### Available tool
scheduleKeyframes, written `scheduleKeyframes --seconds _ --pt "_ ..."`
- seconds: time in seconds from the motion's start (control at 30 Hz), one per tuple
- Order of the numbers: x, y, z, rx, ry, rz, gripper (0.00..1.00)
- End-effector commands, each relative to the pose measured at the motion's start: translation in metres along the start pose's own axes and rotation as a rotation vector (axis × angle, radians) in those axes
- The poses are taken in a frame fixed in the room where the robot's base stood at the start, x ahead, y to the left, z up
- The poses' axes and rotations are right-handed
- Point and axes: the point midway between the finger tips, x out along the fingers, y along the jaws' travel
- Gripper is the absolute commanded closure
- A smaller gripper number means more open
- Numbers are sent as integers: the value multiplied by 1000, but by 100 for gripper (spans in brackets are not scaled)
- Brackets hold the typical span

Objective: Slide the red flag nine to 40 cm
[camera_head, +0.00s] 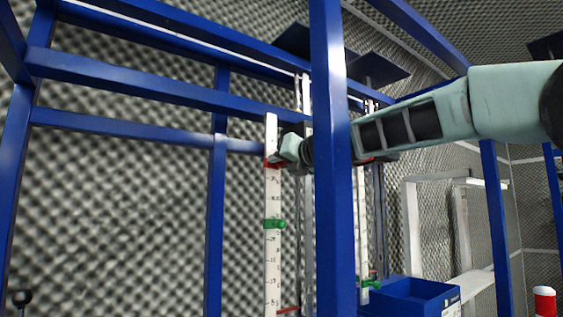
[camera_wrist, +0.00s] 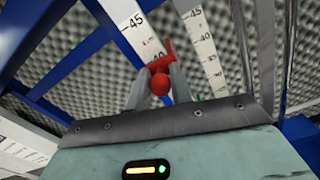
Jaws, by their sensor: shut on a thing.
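The red flag (camera_wrist: 160,84) has a round knob and a flat pointer, and it sits on a white scale (camera_wrist: 135,35) beside the printed 40 in the wrist view. My gripper (camera_wrist: 158,80) is shut on its knob, with a finger on each side. In the head view the red flag (camera_head: 270,164) shows as a small red patch near the top of the left white scale (camera_head: 272,200), with my gripper (camera_head: 283,152) against it. No number nine is legible on the flag.
A green flag (camera_head: 275,223) sits lower on the same scale. A second scale (camera_head: 363,225) stands to the right with its own green flag (camera_head: 371,284). A blue post (camera_head: 332,200) crosses in front of my arm. A blue bin (camera_head: 410,300) is below right.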

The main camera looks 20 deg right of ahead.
Motion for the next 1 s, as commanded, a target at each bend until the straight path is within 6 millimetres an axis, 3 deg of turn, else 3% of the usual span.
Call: scheduleKeyframes --seconds 0.03,0.1,0.37,0.53,0.67,1.0 --pt "0 0 0 0 1 0 70" --pt "0 0 0 0 0 0 56" --pt "0 0 0 0 0 0 56" --pt "-13 0 -1 -1 -1 0 56" --pt "-37 -1 -2 -3 -3 -1 56" --pt "-118 0 -1 -3 -4 -2 56"
